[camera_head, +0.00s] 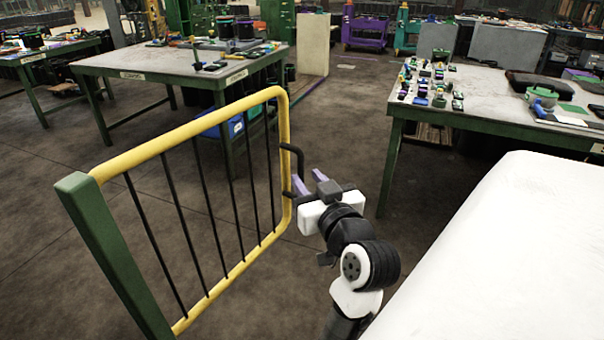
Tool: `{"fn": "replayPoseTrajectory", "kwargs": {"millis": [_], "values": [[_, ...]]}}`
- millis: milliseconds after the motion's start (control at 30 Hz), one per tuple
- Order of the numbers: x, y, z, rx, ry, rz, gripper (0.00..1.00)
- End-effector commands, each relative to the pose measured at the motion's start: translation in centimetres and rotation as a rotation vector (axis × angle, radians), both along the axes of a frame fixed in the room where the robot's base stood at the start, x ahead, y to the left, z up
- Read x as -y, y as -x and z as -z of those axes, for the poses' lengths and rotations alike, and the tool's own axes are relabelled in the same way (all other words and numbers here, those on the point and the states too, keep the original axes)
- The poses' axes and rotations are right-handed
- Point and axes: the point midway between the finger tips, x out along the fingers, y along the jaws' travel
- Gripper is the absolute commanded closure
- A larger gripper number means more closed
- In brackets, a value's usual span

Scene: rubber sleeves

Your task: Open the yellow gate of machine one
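The yellow gate (194,122) is a rounded yellow tube frame with thin black vertical bars, on the left half of the head view. Its left side meets a green post (110,250). A black handle (299,160) sticks out from its right upright. My gripper (294,184) is at the lower part of this handle, with its purple fingers pointing toward the gate. The fingers look apart, but the handle and the viewing angle hide whether they touch it. No machine label is visible.
A grey table with a green frame (150,62) stands behind the gate. Another cluttered table (480,85) stands at the right. A large white surface (510,260) fills the lower right. Bare dark floor (340,120) lies between the tables.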

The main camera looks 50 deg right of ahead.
Motion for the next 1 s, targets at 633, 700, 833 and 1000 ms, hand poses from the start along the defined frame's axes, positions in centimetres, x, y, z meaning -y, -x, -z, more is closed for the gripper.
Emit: {"fn": "replayPoseTrajectory", "kwargs": {"millis": [633,700,833,1000], "values": [[-3.8,8.5,0.0,0.0,0.001,0.001,0.71],[-3.8,8.5,0.0,0.0,0.001,0.0,0.71],[-3.8,8.4,0.0,0.0,0.001,0.0,0.71],[-3.8,8.4,0.0,0.0,0.001,0.0,0.71]]}}
